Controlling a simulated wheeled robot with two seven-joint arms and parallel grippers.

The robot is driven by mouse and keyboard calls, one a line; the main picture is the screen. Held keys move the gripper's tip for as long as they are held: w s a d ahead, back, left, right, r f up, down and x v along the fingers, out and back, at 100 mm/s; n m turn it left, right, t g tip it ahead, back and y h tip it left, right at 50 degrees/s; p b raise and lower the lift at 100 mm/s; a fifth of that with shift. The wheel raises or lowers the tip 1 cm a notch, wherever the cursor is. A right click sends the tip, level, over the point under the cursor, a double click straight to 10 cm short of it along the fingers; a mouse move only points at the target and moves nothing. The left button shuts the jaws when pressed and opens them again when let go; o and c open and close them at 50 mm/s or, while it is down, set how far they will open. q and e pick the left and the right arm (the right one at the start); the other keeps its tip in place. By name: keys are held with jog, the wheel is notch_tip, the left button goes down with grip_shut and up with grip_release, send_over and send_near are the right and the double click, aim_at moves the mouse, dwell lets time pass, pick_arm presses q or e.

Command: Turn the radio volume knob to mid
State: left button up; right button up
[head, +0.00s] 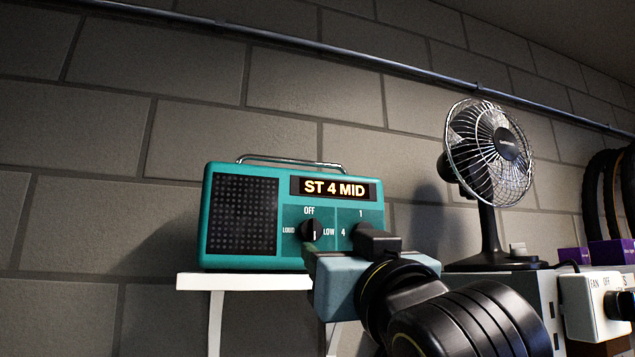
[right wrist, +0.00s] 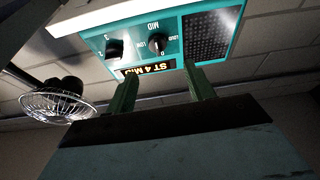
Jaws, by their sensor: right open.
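The teal radio (head: 290,262) stands on a white shelf, and its lit display (head: 337,188) reads "ST 4 MID". Its black volume knob (head: 310,230) has OFF above, LOUD left and LOW right; its white mark appears to point down. In the right wrist view the radio is upside down, and the volume knob (right wrist: 161,43) shows with the MID label above it. My right gripper (head: 343,248) is in front of the radio's lower right. Its fingers (right wrist: 158,68) are apart with nothing between them, and the knob is free, beyond the tips. My left gripper is not in view.
A second black knob (head: 362,232), numbered, sits right of the volume knob, partly hidden by my gripper in the head view. A black fan (head: 490,150) stands to the right. A white FAN switch box (head: 590,312), purple boxes and tyres are farther right. The white shelf (head: 240,281) has a narrow front edge.

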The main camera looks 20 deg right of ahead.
aim_at(314, 226)
jog(key=shift+t, duration=0.3)
jog(key=p+x, duration=0.6)
jog(key=x, duration=0.5)
jog(key=shift+d+r, duration=0.25)
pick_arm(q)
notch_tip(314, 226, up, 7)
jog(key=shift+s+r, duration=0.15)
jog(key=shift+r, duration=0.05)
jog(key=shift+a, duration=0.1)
pick_arm(e)
jog(key=c, duration=1)
jog(key=shift+o, duration=0.2)
jog(key=shift+n+y, duration=0.4)
jog(key=shift+n, duration=0.1)
jog(key=o, duration=1)
jog(key=shift+c, duration=0.2)
